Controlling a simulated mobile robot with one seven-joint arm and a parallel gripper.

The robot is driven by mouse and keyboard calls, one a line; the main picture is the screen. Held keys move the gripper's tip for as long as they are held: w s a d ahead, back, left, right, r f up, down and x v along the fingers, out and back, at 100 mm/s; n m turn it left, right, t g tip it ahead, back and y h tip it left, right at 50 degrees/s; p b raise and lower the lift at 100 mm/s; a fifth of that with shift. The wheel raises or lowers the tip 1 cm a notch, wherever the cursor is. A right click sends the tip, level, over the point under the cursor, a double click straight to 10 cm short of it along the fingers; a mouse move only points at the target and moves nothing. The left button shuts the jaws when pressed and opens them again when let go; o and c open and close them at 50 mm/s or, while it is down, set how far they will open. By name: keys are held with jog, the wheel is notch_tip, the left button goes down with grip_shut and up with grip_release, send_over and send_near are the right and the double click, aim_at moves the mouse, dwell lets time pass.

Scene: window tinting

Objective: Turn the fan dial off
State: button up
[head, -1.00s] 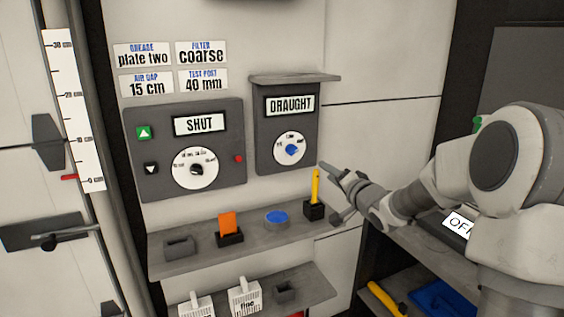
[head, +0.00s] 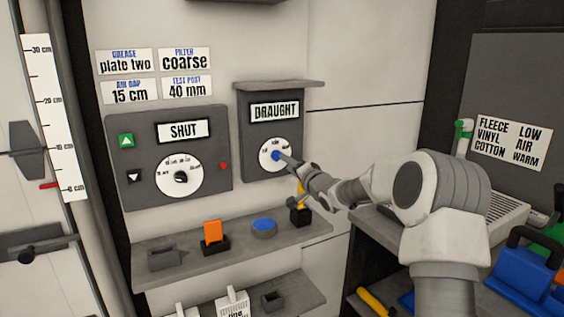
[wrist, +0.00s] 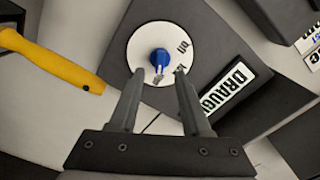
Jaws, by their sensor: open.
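The fan dial is a blue knob (wrist: 160,60) on a round white face (wrist: 143,40), set in the dark grey DRAUGHT panel (head: 258,152). In the head view the blue knob (head: 276,155) shows just left of my fingertips. My gripper (wrist: 158,72) is open, with its two fingers reaching toward the knob from either side in the wrist view. The fingertips lie over the lower part of the white face. I cannot tell whether they touch the knob. Part of the face's lettering is hidden by the fingers.
A grey SHUT panel (head: 120,165) with a larger dial stands to the left. A small hood (head: 282,87) juts out above the DRAUGHT panel. Below, a shelf (head: 200,252) holds an orange piece, a blue disc and a yellow-handled tool (wrist: 50,58) close to my gripper.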

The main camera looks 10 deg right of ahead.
aim_at(278, 157)
jog(key=shift+x, duration=2.4)
grip_shut()
